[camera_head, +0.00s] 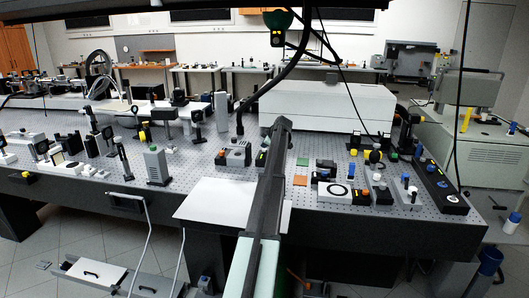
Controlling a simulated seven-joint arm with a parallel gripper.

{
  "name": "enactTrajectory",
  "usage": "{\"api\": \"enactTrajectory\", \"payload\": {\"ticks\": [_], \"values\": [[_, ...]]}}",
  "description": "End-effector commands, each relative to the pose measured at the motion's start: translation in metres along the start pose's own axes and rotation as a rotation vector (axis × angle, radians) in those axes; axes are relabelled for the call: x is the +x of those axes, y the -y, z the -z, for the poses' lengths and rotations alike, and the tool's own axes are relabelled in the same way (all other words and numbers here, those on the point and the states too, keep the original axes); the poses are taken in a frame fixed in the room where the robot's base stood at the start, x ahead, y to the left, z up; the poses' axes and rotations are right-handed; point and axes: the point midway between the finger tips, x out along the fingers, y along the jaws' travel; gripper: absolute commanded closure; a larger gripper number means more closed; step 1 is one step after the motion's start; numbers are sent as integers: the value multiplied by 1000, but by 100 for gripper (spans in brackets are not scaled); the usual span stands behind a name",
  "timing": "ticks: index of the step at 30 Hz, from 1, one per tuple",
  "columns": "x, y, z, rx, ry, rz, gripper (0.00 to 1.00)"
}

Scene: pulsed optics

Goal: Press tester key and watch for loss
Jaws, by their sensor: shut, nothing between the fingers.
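My arm rises from the bottom middle and runs over the front edge of the optical table (225,178). Its fingers cannot be made out; my gripper seems hidden behind the arm link. A small dark grey box with a reddish top part (233,155) stands on the table just left of my arm, and may be the tester. A dark block with yellow marks (262,158) sits beside it, partly covered by my arm. No key or display reading can be made out.
A white sheet or panel (215,198) lies at the front edge. A white plate with a black ring (338,191) and a long black module (440,187) stand at right. A long white housing (325,107) is behind. Many optics mounts crowd the left.

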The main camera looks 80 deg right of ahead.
Motion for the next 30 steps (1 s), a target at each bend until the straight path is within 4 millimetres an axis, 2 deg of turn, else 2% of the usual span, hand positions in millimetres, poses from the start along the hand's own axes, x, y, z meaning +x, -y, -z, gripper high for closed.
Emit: {"api": "enactTrajectory", "payload": {"ticks": [30], "values": [[6, 4, -4, 0, 0, 1, 100]]}}
